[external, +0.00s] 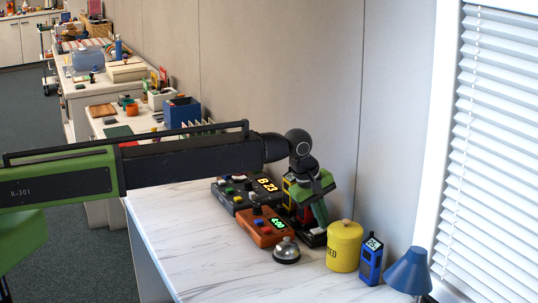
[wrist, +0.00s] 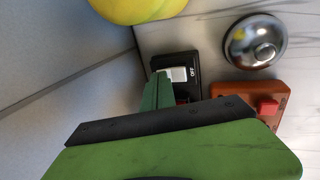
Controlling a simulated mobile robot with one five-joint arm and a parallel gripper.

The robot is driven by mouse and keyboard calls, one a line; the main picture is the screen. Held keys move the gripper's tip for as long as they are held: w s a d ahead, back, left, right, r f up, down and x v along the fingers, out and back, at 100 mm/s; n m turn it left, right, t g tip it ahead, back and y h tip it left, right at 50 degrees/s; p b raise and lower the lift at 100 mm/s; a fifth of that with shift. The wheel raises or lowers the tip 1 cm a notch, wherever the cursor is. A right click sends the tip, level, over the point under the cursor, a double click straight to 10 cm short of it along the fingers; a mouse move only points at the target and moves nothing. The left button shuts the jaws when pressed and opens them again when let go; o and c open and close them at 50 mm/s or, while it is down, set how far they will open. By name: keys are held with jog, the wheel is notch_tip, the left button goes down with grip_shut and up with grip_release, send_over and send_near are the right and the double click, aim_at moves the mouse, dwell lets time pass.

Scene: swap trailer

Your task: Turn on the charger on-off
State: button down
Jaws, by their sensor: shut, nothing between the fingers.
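The charger (external: 313,238) is a dark unit on the white marbled tabletop, against the wall, partly hidden behind my gripper. In the wrist view, a black part with a pale rocker switch (wrist: 178,74) shows the word OFF beside the switch. My gripper (wrist: 160,76) is shut and empty, its green fingers pointing at the switch's left edge. I cannot tell whether they touch it. In the external view, my gripper (external: 321,218) points down over the charger.
An orange box (external: 262,232) with a green display and a silver bell (external: 286,251) stand close by. A dark box (external: 246,190) reads B 23. A yellow canister (external: 344,247), a blue device (external: 370,260) and a blue lamp (external: 409,272) stand to the right. The front tabletop is clear.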

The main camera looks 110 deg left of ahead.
jog(key=shift+f, duration=0.1)
jog(key=shift+a, duration=0.1)
jog(key=shift+s+d, duration=0.5)
jog(key=shift+d, duration=0.1)
jog(key=p+v, duration=1.3)
jog(key=v, duration=0.1)
